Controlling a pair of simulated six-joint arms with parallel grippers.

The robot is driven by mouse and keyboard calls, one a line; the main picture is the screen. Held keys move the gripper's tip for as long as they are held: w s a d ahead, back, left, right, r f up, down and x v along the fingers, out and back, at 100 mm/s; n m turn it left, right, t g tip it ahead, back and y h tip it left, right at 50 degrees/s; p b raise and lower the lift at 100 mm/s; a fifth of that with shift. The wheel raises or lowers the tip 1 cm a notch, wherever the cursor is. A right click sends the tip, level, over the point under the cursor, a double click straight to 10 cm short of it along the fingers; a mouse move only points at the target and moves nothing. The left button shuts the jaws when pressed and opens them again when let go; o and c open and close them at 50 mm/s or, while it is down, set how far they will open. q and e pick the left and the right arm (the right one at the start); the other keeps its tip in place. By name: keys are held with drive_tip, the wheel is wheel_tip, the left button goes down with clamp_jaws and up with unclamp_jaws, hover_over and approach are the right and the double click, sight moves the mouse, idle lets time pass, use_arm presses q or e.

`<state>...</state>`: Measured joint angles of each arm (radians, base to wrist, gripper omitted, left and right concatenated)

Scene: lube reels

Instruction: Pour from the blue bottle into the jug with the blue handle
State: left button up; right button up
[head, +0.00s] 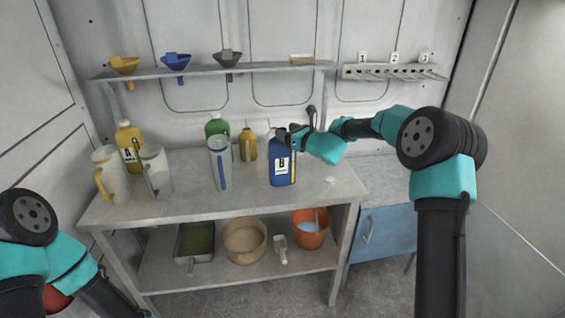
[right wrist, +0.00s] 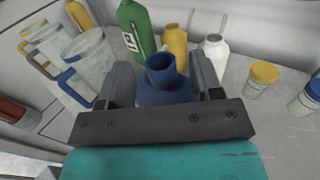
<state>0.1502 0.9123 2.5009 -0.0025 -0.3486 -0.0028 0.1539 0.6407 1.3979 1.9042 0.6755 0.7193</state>
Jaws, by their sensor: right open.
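The blue bottle (head: 282,172) with a white label B stands upright on the bench top. Its open blue neck (right wrist: 161,68) shows in the right wrist view. My right gripper (head: 284,137) is at the bottle's top; it is open, with one finger on each side of the neck (right wrist: 162,80). Whether the fingers touch the bottle I cannot tell. The clear jug with the blue handle (head: 220,160) stands upright to the left of the bottle; in the right wrist view (right wrist: 88,58) it is at the left. My left arm is at the lower left; its gripper does not show.
A green bottle (head: 216,125) and a small yellow bottle (head: 248,146) stand behind. A yellow bottle (head: 128,140), a yellow-handled jug (head: 112,178) and another jug (head: 157,168) stand at the left. Funnels sit on the shelf (head: 270,69) above. The bench's front middle is clear.

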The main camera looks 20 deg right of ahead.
drive_tip(key=shift+x, duration=1.15)
clamp_jaws()
drive_tip(key=shift+r, duration=0.1)
idle(0.7)
